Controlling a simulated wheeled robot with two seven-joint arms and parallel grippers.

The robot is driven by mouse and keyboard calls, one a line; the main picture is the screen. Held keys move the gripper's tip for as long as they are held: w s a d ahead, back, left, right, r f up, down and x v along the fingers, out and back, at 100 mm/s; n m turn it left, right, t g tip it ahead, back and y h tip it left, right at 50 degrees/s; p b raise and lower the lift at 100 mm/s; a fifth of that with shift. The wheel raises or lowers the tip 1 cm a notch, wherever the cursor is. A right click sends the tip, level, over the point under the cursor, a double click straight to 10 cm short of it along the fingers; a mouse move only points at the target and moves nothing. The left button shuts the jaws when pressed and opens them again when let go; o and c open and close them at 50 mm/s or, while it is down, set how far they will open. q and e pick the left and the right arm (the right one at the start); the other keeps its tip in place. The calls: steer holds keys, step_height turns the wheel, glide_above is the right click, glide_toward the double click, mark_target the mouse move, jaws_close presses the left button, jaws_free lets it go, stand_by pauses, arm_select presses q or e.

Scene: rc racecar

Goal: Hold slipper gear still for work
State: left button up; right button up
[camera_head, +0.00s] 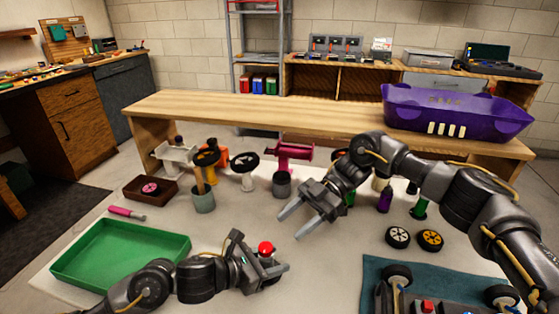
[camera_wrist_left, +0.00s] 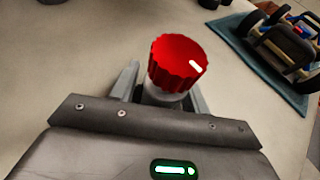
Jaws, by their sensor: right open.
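My left gripper (camera_head: 277,262) is low in the middle of the head view, its fingers on both sides of a red ribbed knob-like part (camera_head: 265,248). In the left wrist view this red part (camera_wrist_left: 178,62) stands up on a grey neck between the fingers, which appear closed on the neck. I cannot tell for sure whether it is the slipper gear. A pink round part (camera_head: 151,188), possibly a gear, lies in a small brown tray (camera_head: 135,195), apart from both grippers. My right gripper (camera_head: 301,224) is open and empty above the table's middle.
A green tray (camera_head: 75,268) is at the left. An RC car chassis (camera_head: 425,305) sits on a teal mat (camera_head: 372,275) at lower right, near two loose wheels (camera_head: 398,237). Tool stands and cups (camera_head: 204,202) line the back. A purple car body (camera_head: 450,112) is on the wooden bench.

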arm_select(q)
steer(key=shift+o, duration=0.6)
steer(key=v, duration=1.2)
steer(key=shift+a, duration=0.15)
